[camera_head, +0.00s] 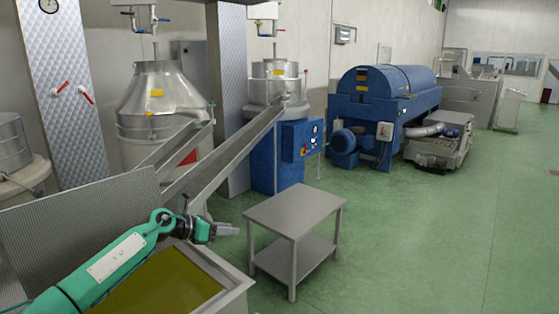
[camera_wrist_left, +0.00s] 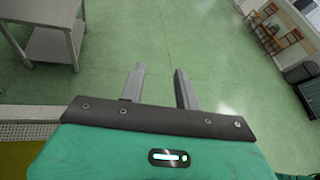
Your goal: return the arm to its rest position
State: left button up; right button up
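My left gripper (camera_head: 228,229) is at the end of my green arm, which comes in from the lower left in the head view. It is above the right part of an open tank (camera_head: 228,275) that holds olive-coloured liquid. In the left wrist view my left gripper (camera_wrist_left: 160,88) has two grey fingers apart, with only green floor between them. It is open and holds nothing. My right gripper is not in either view.
A two-tier steel table (camera_head: 294,215) stands right of the tank; it also shows in the left wrist view (camera_wrist_left: 48,44). Metal chutes (camera_head: 225,155) slope over the tank. A blue machine (camera_head: 385,95) stands farther back. Green floor on the right is clear.

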pick_arm(q)
jog(key=s+d+f+n+t, duration=0.3)
jog(key=s+d+n+t, duration=0.55)
jog(key=n, duration=0.65)
jog(key=s+a+f+n+g+y, duration=0.2)
jog(key=s+a+f+n+y, duration=0.5)
jog(key=s+n, duration=0.4)
jog(key=s+a+f+n+g+y, duration=0.2)
jog(key=s+a+f+n+y, duration=0.35)
jog(key=s+f+n, duration=0.4)
jog(key=s+a+f+n+g, duration=0.1)
jog(key=s+n+g, duration=0.15)
jog(key=s, duration=0.55)
jog(key=s+a+f+n+g+h, duration=0.1)
jog(key=s+n+g, duration=0.15)
jog(key=s, duration=0.55)
jog(key=s+a+f+n+g, duration=0.1)
jog(key=s+f+n+g, duration=0.15)
jog(key=s, duration=0.55)
notch_tip(320, 180, down, 31)
jog(key=g+b, duration=0.2)
jog(key=s+a+f, duration=0.1)
jog(key=s+f, duration=0.9)
jog(key=f, duration=0.1)
jog(key=s+a+f+g+b, duration=0.1)
jog(key=s+a+f, duration=0.1)
jog(key=s+f, duration=0.8)
jog(key=shift+s+a+f+m, duration=0.25)
jog(key=shift+f+m, duration=0.05)
jog(key=shift+f, duration=0.25)
